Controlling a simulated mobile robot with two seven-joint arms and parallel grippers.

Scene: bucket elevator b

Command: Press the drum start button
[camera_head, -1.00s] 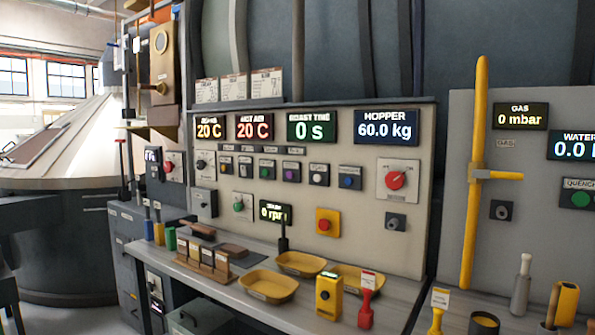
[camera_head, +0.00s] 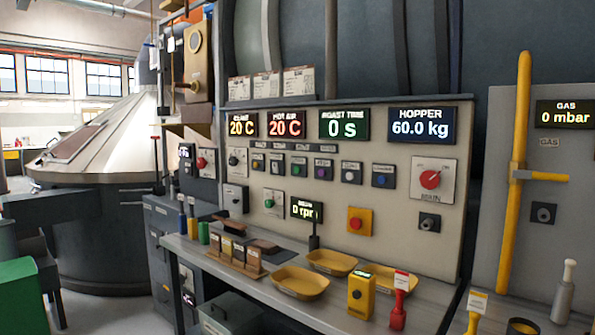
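The control panel (camera_head: 395,228) stands upright behind the bench in the head view. A green round button (camera_head: 269,203) on a white plate sits low on the panel, just left of the small display (camera_head: 307,210) that reads 0 rpm. The button's own label is too small to read, so I cannot confirm that it is the drum start. A red button on a yellow plate (camera_head: 358,222) is to the right of that display. A red rotary main switch (camera_head: 430,179) is at the upper right. Neither of my grippers is in view.
The bench (camera_head: 330,313) below the panel holds yellow trays (camera_head: 300,283), a yellow handheld device (camera_head: 361,296), a red tool (camera_head: 398,308) and a small rack (camera_head: 232,254). A yellow pipe (camera_head: 517,200) stands at right. A green box (camera_head: 20,297) is at lower left.

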